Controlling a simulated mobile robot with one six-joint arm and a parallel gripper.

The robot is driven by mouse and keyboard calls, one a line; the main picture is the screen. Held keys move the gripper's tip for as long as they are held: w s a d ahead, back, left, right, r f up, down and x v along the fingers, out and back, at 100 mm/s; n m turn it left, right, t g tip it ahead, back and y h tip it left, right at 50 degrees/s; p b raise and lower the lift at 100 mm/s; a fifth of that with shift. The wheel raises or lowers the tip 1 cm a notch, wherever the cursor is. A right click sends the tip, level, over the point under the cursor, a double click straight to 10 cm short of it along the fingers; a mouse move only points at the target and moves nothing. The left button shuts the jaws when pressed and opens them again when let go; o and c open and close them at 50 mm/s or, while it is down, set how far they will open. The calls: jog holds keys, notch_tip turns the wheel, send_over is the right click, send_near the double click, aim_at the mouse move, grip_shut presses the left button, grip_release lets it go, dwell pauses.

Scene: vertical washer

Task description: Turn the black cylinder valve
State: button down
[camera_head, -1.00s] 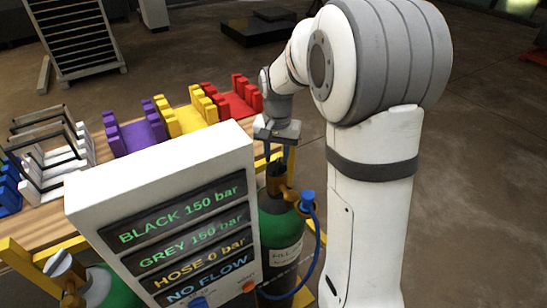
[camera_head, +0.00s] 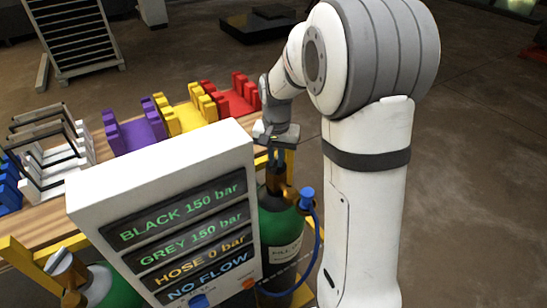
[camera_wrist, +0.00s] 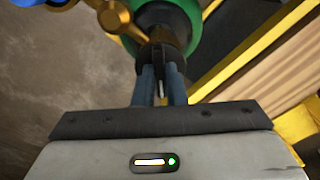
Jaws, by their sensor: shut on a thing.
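The black cylinder valve (camera_wrist: 160,54) sits on top of a green gas cylinder (camera_head: 285,238) with a black lower part, right of the display box. My gripper (camera_head: 276,164) comes down on the valve from above. In the wrist view its two blue-grey fingers (camera_wrist: 160,76) are shut on the valve from both sides, and they hide part of it. A brass fitting (camera_wrist: 114,15) juts from the cylinder's neck beside the valve. The display box (camera_head: 95,205) reads black 150 bar, grey 150 bar, hose 0 bar and no flow.
A blue hose (camera_head: 313,245) with a blue knob (camera_head: 306,197) hangs right of the cylinder. A second cylinder with a grey valve (camera_head: 61,262) stands at the lower left. Behind the box is a table with coloured racks (camera_head: 135,133). The floor at right is clear.

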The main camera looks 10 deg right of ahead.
jog(key=shift+a, duration=0.15)
jog(key=shift+d, duration=0.2)
jog(key=shift+m+b, duration=0.75)
jog(key=shift+m, duration=1.25)
jog(key=m+b, duration=0.1)
jog(key=m, duration=0.4)
jog(key=m+b, duration=0.1)
jog(key=m, duration=0.3)
jog(key=shift+m, duration=0.4)
jog(key=shift+f+m+b, duration=0.1)
jog(key=shift+m+b, duration=0.35)
jog(key=shift+m, duration=1.55)
jog(key=shift+s, duration=0.1)
